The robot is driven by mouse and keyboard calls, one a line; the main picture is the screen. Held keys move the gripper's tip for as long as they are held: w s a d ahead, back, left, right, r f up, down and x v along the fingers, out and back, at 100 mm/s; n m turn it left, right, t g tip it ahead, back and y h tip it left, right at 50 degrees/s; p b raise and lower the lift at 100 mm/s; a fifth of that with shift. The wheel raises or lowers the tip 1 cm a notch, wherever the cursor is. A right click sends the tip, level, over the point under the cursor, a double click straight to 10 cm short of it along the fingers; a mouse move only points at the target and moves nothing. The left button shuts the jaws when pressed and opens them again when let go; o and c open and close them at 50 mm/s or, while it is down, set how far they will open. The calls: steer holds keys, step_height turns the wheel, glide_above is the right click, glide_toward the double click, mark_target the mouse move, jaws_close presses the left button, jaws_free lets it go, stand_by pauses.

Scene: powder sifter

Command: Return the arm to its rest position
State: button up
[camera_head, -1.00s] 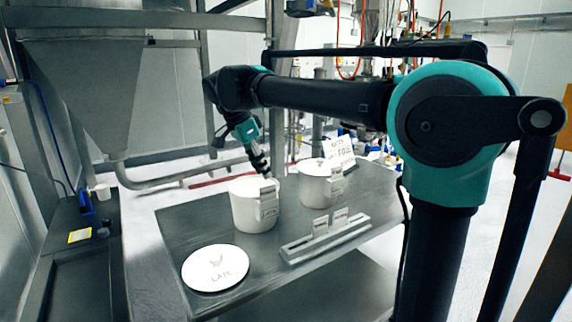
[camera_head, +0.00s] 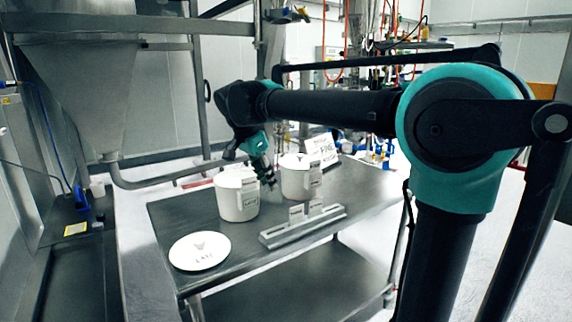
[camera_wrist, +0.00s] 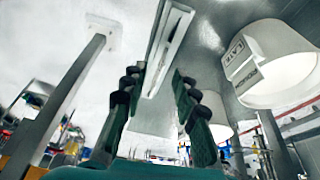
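My gripper (camera_head: 266,178) hangs low over the table, between the two white pots in the head view. In the wrist view its two dark fingers (camera_wrist: 157,80) stand apart with nothing between them. It is open and empty. The left pot (camera_head: 236,206) stands upright with a tag on its side. It seems to be the large pot in the wrist view (camera_wrist: 290,70). The right pot (camera_head: 296,185) stands farther back. I cannot tell whether the gripper touches either pot.
A round white lid or plate (camera_head: 185,255) lies on the grey table (camera_head: 165,221). A metal rack (camera_head: 290,233) with small tags is in front of the right pot. A white sign (camera_head: 322,150) stands behind. A steel hopper (camera_head: 85,95) is at the left.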

steer(key=s+d+f+n+y, duration=0.1)
steer(key=d+f+n, duration=0.2)
steer(key=d+f, duration=0.6)
steer(key=s+d+f+n+t+y, duration=0.1)
steer(key=s+d+f+n, duration=0.2)
steer(key=s+d+f, duration=0.4)
steer(key=s+d+f+n+y, duration=0.1)
steer(key=s+d+f+n, duration=0.3)
steer(key=s+d+f, duration=0.4)
step_height(320, 180, down, 6)
steer(key=shift+s+d+t, duration=0.3)
steer(key=shift+s+t, duration=0.1)
steer(key=shift+s, duration=0.05)
